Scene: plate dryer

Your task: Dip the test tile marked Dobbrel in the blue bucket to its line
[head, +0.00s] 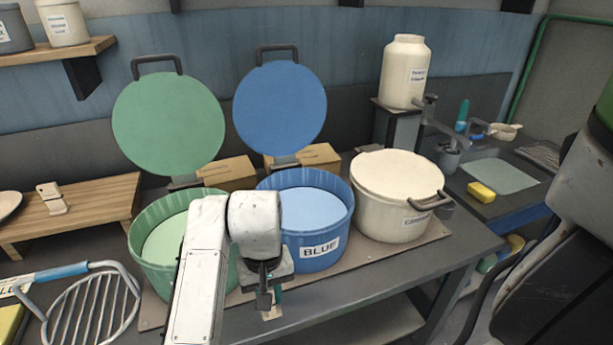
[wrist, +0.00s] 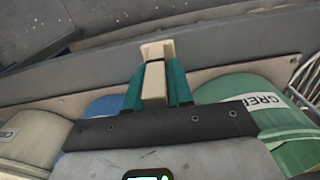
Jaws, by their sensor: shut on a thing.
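My gripper (head: 268,295) hangs in front of the table edge, between the green and blue buckets, and is lower than their rims. In the wrist view its teal fingers (wrist: 158,85) are shut on a small cream tile (wrist: 154,80). A bit of this tile shows below the fingers in the head view (head: 272,313). No marking on it is readable. The blue bucket (head: 318,250), labelled BLUE, stands open with pale blue liquid (head: 311,207) inside; its round blue lid (head: 280,107) is raised behind it. My arm covers its left side. It also shows in the wrist view (wrist: 104,106).
The open green bucket (head: 150,262) stands left, partly behind my arm, its lid (head: 168,123) raised. A lidded cream pot (head: 390,217) stands right. A wooden rack (head: 95,215) holds another pale piece (head: 51,198). A wire rack (head: 95,305) lies front left.

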